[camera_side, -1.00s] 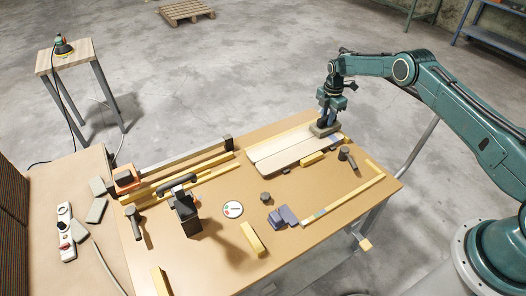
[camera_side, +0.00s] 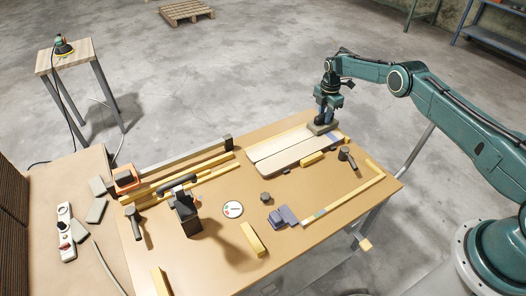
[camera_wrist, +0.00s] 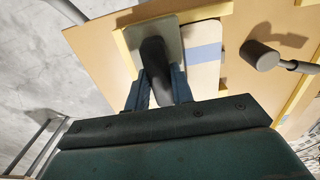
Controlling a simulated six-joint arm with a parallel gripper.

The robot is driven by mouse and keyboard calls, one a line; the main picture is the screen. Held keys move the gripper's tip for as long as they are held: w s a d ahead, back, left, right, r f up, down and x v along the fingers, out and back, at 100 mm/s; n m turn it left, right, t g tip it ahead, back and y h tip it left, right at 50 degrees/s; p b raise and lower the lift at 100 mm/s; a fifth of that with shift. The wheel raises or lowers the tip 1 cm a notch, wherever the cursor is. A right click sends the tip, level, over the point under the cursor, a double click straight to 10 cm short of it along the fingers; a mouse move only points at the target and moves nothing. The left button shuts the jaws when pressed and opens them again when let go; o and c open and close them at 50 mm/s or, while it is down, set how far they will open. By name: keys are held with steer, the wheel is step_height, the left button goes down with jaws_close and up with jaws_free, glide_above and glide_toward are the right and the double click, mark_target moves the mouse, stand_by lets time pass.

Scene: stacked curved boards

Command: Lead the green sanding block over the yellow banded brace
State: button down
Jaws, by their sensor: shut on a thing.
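The sanding block (camera_side: 321,129) has a flat grey-green base and a dark upright handle. It rests at the far right end of the pale boards (camera_side: 283,152). My gripper (camera_side: 325,113) is shut on the handle from above. In the wrist view the fingers of my gripper (camera_wrist: 158,88) flank the dark handle, and the base of the block (camera_wrist: 172,35) lies beside a blue band (camera_wrist: 203,53) across the pale board. A yellow strip with a blue-and-white band (camera_side: 320,213) lies along the table's near right side, apart from the block. The block's underside is hidden.
A dark-headed mallet-like tool (camera_side: 346,156) lies right of the boards. A small yellow block (camera_side: 311,158) sits at their near edge. Purple-grey blocks (camera_side: 283,216), a round dial (camera_side: 233,209) and a black clamp-like tool (camera_side: 186,212) stand on the table (camera_side: 330,258).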

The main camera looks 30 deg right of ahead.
mark_target(318, 117)
steer(key=shift+a, duration=1.55)
steer(key=shift+a+r, duration=0.1)
steer(key=shift+a+f, duration=0.2)
steer(key=shift+a, duration=1.15)
steer(key=shift+a, duration=0.1)
steer(key=shift+s+a, duration=0.1)
steer(key=shift+a, duration=1.4)
steer(key=shift+r, duration=0.1)
steer(key=shift+a, duration=0.55)
steer(key=shift+a+f, duration=0.25)
steer(key=shift+a, duration=0.7)
